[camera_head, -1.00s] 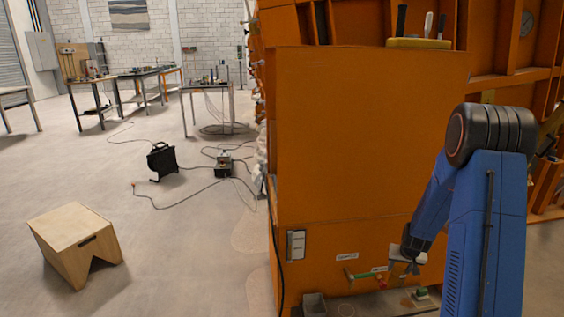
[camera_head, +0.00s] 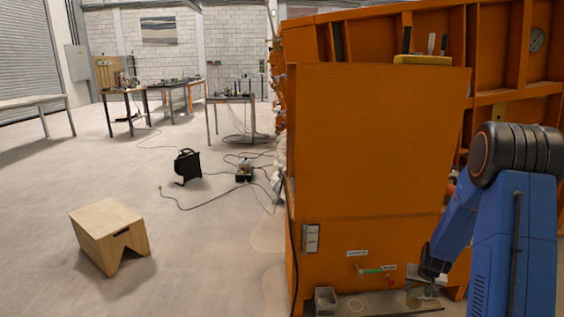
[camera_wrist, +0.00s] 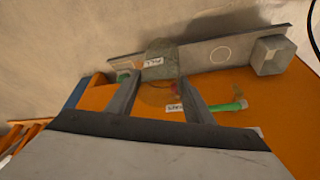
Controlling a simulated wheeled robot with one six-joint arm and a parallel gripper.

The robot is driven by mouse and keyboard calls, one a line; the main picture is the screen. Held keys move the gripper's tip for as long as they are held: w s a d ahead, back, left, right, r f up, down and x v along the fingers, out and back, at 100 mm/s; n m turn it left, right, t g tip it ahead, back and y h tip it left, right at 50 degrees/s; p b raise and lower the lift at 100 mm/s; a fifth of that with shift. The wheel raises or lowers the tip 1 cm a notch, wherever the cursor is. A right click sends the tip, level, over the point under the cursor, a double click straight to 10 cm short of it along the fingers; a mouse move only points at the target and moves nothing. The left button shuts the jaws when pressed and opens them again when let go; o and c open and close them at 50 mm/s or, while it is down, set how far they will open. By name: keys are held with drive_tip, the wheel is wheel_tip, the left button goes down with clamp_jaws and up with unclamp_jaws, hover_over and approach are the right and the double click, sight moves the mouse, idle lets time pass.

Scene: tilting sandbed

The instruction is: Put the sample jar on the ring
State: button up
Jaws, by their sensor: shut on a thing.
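My gripper (camera_wrist: 160,80) is shut on the sample jar (camera_wrist: 162,57), a grey-green, see-through shape between its fingertips in the wrist view. The jar overlaps the narrow shelf in that view; whether it touches the shelf I cannot tell. The ring (camera_wrist: 220,54) is a thin pale circle on the bare shelf, to the right of the jar. In the head view the ring (camera_head: 357,306) shows at the bottom edge, left of my gripper (camera_head: 428,284). The jar is small and hard to make out there.
A green-handled valve (camera_wrist: 228,106) juts from the orange wall (camera_head: 375,150) above the shelf. A wooden step (camera_head: 110,232) stands on the floor at left.

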drive_tip(key=w+a+f+n+y, duration=0.15)
drive_tip(key=w+a, duration=0.25)
drive_tip(key=a, duration=0.8)
drive_tip(key=w+a+f+n, duration=0.2)
drive_tip(key=w+a+n, duration=0.15)
drive_tip(key=a, duration=0.75)
drive_tip(key=s+f+m, duration=0.1)
drive_tip(key=s+f, duration=0.5)
drive_tip(key=f, duration=0.1)
drive_tip(key=shift+a+f, duration=0.15)
drive_tip(key=shift+f, duration=0.25)
